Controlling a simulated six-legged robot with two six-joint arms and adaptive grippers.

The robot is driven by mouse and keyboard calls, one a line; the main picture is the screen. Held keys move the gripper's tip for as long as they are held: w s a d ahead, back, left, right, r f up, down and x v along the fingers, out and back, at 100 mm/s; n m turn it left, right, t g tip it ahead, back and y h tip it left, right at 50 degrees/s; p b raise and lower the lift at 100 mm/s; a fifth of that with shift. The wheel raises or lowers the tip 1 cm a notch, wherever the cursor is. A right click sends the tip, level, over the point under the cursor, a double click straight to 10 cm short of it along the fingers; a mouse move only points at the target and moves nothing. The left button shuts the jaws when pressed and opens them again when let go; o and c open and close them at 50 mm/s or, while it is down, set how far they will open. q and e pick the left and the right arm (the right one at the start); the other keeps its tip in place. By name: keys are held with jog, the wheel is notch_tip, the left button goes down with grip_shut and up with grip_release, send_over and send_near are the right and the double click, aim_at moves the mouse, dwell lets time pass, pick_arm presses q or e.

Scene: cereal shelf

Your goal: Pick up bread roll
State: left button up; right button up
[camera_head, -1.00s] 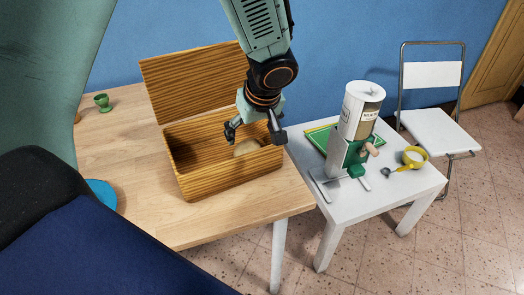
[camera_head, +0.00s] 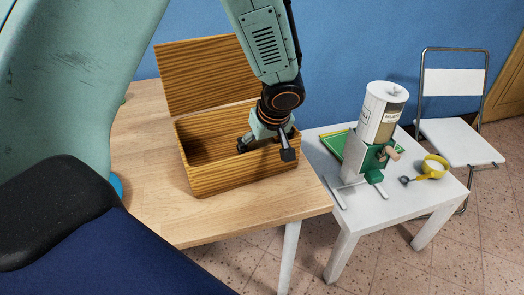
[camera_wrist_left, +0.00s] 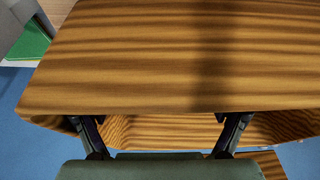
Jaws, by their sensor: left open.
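A brown striped wooden box (camera_head: 225,178) with its lid (camera_head: 205,78) raised stands on the wooden table. My left gripper (camera_head: 265,150) is open over the right part of the box, its fingers pointing down at the opening. In the left wrist view its two fingers (camera_wrist_left: 162,135) are spread with nothing seen between them but wood. The box's wood (camera_wrist_left: 180,60) fills most of that view. The bread roll cannot be made out in either current view; it may be hidden by the gripper or the box wall. My right gripper is not in view.
The wooden table (camera_head: 250,213) is clear in front of the box.

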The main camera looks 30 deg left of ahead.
pick_arm(q)
jog(key=shift+d+r, duration=0.1)
jog(key=shift+c, duration=0.2)
jog(key=c, duration=0.9)
